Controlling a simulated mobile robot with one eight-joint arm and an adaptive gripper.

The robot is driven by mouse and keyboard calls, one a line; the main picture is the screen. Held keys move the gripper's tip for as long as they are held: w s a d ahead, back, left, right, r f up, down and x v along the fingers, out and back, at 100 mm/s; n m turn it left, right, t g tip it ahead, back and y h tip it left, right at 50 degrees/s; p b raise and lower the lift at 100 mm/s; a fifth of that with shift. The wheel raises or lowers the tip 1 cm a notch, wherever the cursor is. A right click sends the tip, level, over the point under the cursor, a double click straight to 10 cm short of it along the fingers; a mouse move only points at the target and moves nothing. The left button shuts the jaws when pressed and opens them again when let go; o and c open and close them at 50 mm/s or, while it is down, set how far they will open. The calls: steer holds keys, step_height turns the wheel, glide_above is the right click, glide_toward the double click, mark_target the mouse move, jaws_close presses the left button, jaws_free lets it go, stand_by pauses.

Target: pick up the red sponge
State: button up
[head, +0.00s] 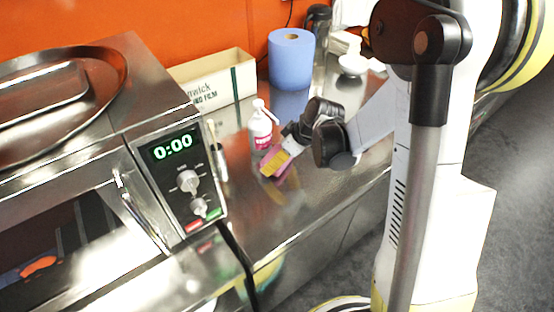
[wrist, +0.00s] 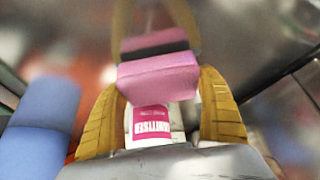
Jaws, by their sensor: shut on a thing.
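The red sponge, which looks pink, shows as a block (wrist: 158,78) between the yellow fingers of my gripper (wrist: 162,92) in the wrist view. My gripper is shut on it. In the head view my gripper (head: 274,163) is low over the steel counter, with a little of the sponge's pink showing at the fingers. A reflection of the fingers shows in the steel beyond the sponge. I cannot tell whether the sponge touches the counter.
A white sanitiser bottle (head: 260,126) stands close beside my gripper; its pink label also shows in the wrist view (wrist: 151,121). A blue paper roll (head: 291,60) and a film box (head: 215,82) stand behind. An oven (head: 185,180) is at left. The counter in front is clear.

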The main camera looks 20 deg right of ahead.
mark_target(275, 153)
steer(key=r+p, duration=0.1)
steer(key=r, duration=0.1)
steer(key=d+r+p, duration=0.1)
steer(key=r, duration=0.1)
steer(key=shift+s+r, duration=0.15)
steer(key=shift+r, duration=0.05)
steer(key=s+d+r+p, duration=0.2)
steer(key=d+r, duration=0.4)
steer(key=d, duration=0.4)
steer(key=shift+s+d+p, duration=0.2)
steer(key=shift+p, duration=0.3)
steer(key=shift+c, duration=1.4)
